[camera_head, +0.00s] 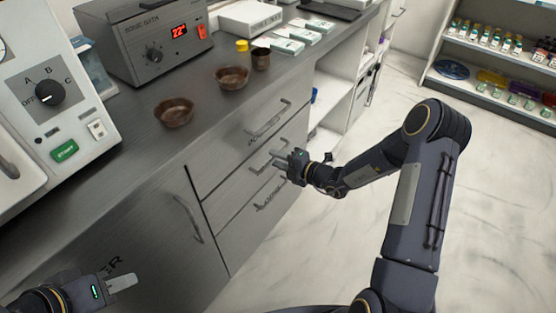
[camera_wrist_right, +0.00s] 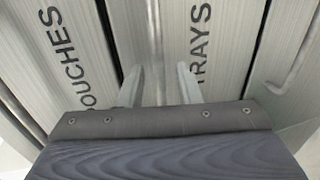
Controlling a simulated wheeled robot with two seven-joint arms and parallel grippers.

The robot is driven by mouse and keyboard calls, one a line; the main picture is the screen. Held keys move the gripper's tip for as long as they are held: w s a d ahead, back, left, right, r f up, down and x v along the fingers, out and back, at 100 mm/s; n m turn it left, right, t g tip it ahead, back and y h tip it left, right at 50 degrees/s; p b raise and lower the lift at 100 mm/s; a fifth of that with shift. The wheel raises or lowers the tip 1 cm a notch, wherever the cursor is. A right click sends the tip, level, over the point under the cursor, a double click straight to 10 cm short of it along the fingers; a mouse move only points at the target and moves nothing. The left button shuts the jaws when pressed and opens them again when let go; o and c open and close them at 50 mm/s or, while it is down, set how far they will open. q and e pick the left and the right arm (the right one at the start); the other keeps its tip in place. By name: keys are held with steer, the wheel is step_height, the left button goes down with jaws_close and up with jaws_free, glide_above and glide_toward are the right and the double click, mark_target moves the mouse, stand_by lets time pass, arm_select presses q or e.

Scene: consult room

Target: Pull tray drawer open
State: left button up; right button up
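The tray drawer (camera_head: 240,175) is the middle one of three steel drawers under the counter and looks closed. Its label TRAYS also shows in the right wrist view (camera_wrist_right: 202,45). Its handle (camera_head: 262,160) is a bar above the label. My right gripper (camera_head: 284,163) is at this handle. In the right wrist view its two fingers (camera_wrist_right: 160,85) stand apart, with the handle bar (camera_wrist_right: 153,50) between them. I see no firm contact. My left gripper (camera_head: 122,283) is low at the left, away from the drawers; its finger gap cannot be made out.
The pouches drawer (camera_head: 240,140) is above and another drawer (camera_head: 240,225) below, each with a handle. A cabinet door (camera_head: 160,235) stands left of them. Brown bowls (camera_head: 231,77) and devices stand on the counter (camera_head: 130,160). The floor (camera_head: 330,230) in front is clear.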

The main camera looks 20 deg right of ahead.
jaws_close()
stand_by(0.5)
